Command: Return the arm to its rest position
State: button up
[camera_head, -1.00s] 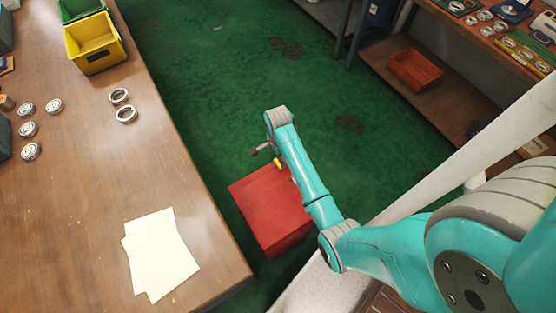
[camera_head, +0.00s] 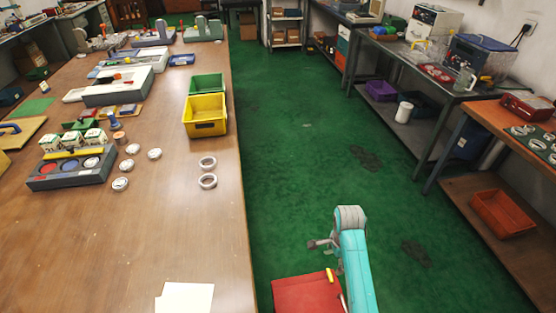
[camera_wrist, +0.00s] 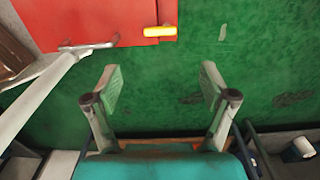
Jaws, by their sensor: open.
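My arm (camera_head: 355,262) hangs in front of me over the green floor, to the right of the wooden table. My gripper shows in the wrist view (camera_wrist: 160,85) with its two fingers spread apart and nothing between them. In the head view the gripper (camera_head: 320,244) is small and partly hidden by the wrist. A red box (camera_head: 308,293) is just below and beside the gripper, and also fills the top left of the wrist view (camera_wrist: 90,20). A yellow piece (camera_wrist: 159,31) sits at its edge there.
The wooden table (camera_head: 100,240) at left carries two bearing rings (camera_head: 208,181), a yellow bin (camera_head: 206,116), a green bin (camera_head: 207,84) and papers (camera_head: 186,298). Benches line the right side, with an orange bin (camera_head: 502,213) on a low shelf. The floor aisle (camera_head: 300,150) between is clear.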

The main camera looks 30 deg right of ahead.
jog(key=s+a+f+n+t, duration=0.1)
jog(key=s+a+f, duration=0.1)
jog(key=s+a+f+n+t, duration=0.1)
jog(key=s+a+f+n, duration=0.1)
jog(key=a, duration=0.1)
jog(key=s+a+f+n+t+h, duration=0.1)
jog(key=s+a+f+n, duration=0.1)
jog(key=s+a, duration=0.1)
jog(key=s+a+r+n+t, duration=0.4)
jog(key=s+a+r+n, duration=0.15)
jog(key=s, duration=0.25)
jog(key=s+a+r+n+t, duration=0.4)
jog(key=s+a+r+n, duration=0.15)
jog(key=s, duration=0.35)
jog(key=s+r+n+t, duration=0.2)
jog(key=s+r, duration=0.1)
jog(key=r, duration=0.5)
jog(key=s+a+r+n+t+y, duration=0.1)
jog(key=s+r+n+t, duration=0.1)
jog(key=r, duration=0.7)
jog(key=shift+s+a+n, duration=0.15)
jog(key=shift+s+n, duration=0.55)
jog(key=shift+s, duration=0.4)
